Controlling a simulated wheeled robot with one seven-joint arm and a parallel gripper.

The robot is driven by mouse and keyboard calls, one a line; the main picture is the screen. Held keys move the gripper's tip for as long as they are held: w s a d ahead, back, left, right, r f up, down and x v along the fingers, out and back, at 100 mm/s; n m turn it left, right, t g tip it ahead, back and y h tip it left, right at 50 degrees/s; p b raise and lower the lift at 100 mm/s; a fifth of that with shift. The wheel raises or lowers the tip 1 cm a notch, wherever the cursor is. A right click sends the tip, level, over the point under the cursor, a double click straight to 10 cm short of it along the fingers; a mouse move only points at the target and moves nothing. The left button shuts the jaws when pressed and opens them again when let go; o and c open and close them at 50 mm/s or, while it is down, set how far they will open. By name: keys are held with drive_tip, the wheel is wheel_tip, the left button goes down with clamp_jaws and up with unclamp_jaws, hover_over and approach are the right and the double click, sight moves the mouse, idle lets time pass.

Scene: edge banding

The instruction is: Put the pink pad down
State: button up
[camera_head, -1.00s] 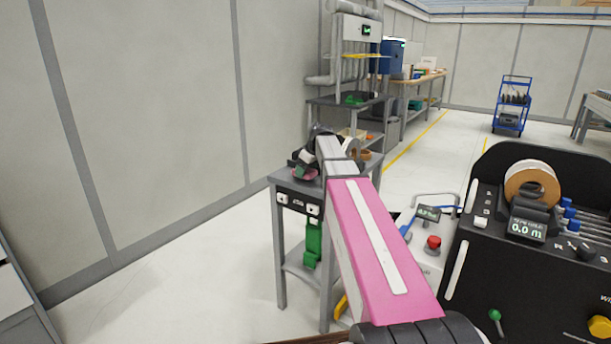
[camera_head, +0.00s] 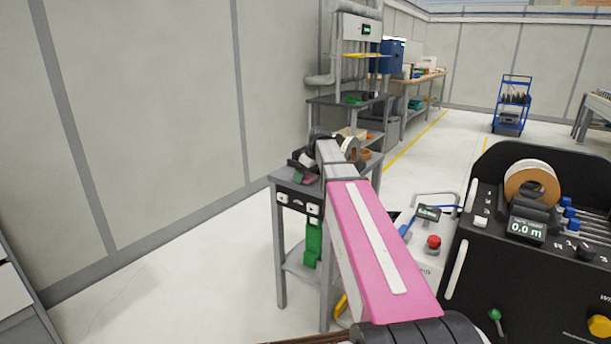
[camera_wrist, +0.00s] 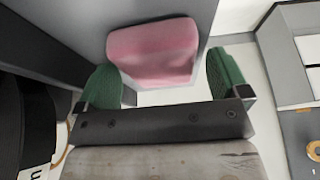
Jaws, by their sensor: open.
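The pink pad (camera_wrist: 152,50) is a rounded block in the wrist view. It appears to lie on the grey top of a small stand (camera_wrist: 80,22), close to its edge. In the head view a small part of the pad (camera_head: 311,179) shows on the stand top. My gripper (camera_wrist: 163,80) is open, with one green fingertip on each side of the pad's near end and visible gaps between them and the pad. In the head view my gripper (camera_head: 301,164) is small and partly hidden by my arm.
The stand has a front panel with buttons (camera_head: 298,203) and a green part (camera_head: 313,243) below. A black machine with a tape roll (camera_head: 532,184) stands at the right. Shelving with a roll (camera_head: 364,155) stands behind. Floor at left is clear.

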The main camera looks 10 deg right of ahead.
drive_tip(key=v, duration=1.2)
